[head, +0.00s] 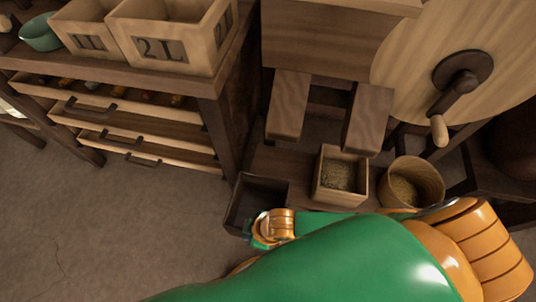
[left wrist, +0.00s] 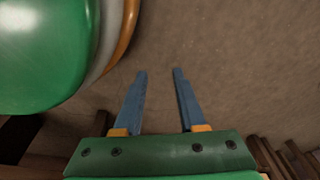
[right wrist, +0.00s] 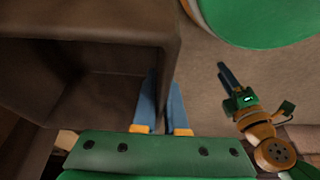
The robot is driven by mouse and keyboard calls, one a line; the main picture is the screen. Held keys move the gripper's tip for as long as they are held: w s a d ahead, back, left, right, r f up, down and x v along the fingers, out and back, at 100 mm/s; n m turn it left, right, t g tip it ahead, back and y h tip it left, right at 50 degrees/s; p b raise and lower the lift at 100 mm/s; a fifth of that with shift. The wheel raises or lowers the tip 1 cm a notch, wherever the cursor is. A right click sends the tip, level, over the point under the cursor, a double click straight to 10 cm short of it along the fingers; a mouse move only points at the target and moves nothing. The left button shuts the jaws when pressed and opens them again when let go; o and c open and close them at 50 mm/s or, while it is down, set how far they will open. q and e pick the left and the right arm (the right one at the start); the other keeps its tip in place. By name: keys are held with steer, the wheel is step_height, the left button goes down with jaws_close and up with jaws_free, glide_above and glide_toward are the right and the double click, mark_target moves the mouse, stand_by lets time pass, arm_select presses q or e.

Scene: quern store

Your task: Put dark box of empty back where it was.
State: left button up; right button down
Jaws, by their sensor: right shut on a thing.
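The dark box (head: 262,184) is left of the pale square box in the head view. In the right wrist view the dark box (right wrist: 85,60) looks empty inside. My right gripper (right wrist: 160,98) is shut on its side wall, one finger inside and one outside. In the head view my right gripper (head: 266,234) is at the box's near right edge, partly hidden by my green arm. I cannot tell whether the box touches anything below. My left gripper (left wrist: 158,75) is open and empty above the floor; it also shows in the right wrist view (right wrist: 222,70).
A pale square box (head: 341,168) and a round tub (head: 411,183), both with grain, stand under the quern (head: 325,38) with its cranked wheel. A bench (head: 205,82) with open drawers bears pale boxes marked 1L and 2L and a green bowl (head: 40,33). Floor at left is clear.

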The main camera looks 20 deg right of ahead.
steer(key=b, duration=0.4)
glide_above(265, 201)
steer(key=shift+f, duration=0.35)
steer(key=w+d+b, duration=0.1)
steer(key=w, duration=0.1)
steer(key=w+d, duration=0.2)
steer(key=shift+d+r+b, duration=0.2)
steer(key=shift+d+b, duration=0.05)
steer(key=shift+b, duration=0.15)
step_height(265, 201, down, 3)
steer(key=shift+w+d+f+b, duration=0.1)
steer(key=shift+b, duration=1)
arm_select(q)
steer(key=w+d+r+t, duration=0.1)
steer(key=w+d+r, duration=0.2)
steer(key=w+r, duration=0.4)
step_height(265, 201, up, 3)
steer(key=shift+r+h, duration=0.1)
steer(key=shift+h, duration=0.2)
steer(key=shift+r, duration=0.1)
arm_select(e)
steer(key=c, duration=1)
jaws_free()
steer(key=shift+f, duration=0.1)
steer(key=shift+o, duration=0.2)
